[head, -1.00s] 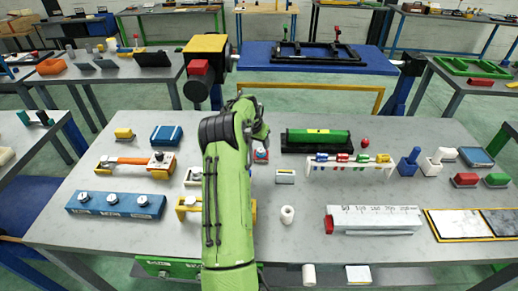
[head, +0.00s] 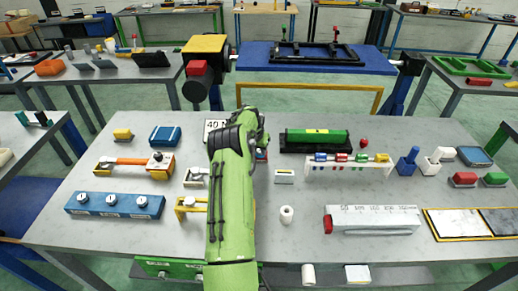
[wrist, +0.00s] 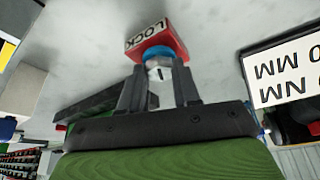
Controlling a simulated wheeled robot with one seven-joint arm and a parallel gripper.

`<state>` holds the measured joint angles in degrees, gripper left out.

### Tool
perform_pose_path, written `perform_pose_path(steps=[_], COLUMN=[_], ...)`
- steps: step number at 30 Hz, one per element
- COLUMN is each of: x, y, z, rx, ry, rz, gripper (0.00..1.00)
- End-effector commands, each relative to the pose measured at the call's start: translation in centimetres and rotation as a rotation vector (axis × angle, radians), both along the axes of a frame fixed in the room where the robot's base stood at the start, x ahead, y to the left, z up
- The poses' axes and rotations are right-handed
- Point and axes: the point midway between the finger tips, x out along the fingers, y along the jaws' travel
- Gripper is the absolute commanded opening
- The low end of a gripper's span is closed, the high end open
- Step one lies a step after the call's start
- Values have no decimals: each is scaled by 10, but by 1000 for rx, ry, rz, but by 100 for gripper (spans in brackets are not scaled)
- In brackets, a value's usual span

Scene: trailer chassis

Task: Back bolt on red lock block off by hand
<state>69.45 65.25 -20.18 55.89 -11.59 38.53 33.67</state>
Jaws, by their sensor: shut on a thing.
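The red lock block (wrist: 166,42) stands on the grey table, with a white face lettered LOCK, in the wrist view. A blue ring (wrist: 157,53) and a pale metal bolt head (wrist: 159,71) with a dark mark sit on it. My gripper (wrist: 159,88) is shut on the bolt, one dark finger on each side. In the head view my green arm hides most of the block; a little of its red and blue (head: 262,155) shows just right of the arm. My gripper is hidden there.
A green device in a black tray (head: 318,139) stands right of my arm, with a rack of coloured pieces (head: 348,160) nearer. A white numbered sign (head: 214,128) is behind my arm; a yellow stand (head: 187,204) is left of it. The table right of my arm is partly clear.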

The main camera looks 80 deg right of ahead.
Motion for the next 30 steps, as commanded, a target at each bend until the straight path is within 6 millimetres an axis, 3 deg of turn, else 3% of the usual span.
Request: perform_pose_path(steps=[11, 30], x=[-2, -8], y=[0, -1], z=[0, 1], rx=[-1, 0], ry=[-1, -1], rz=[93, 661], gripper=[1, 1])
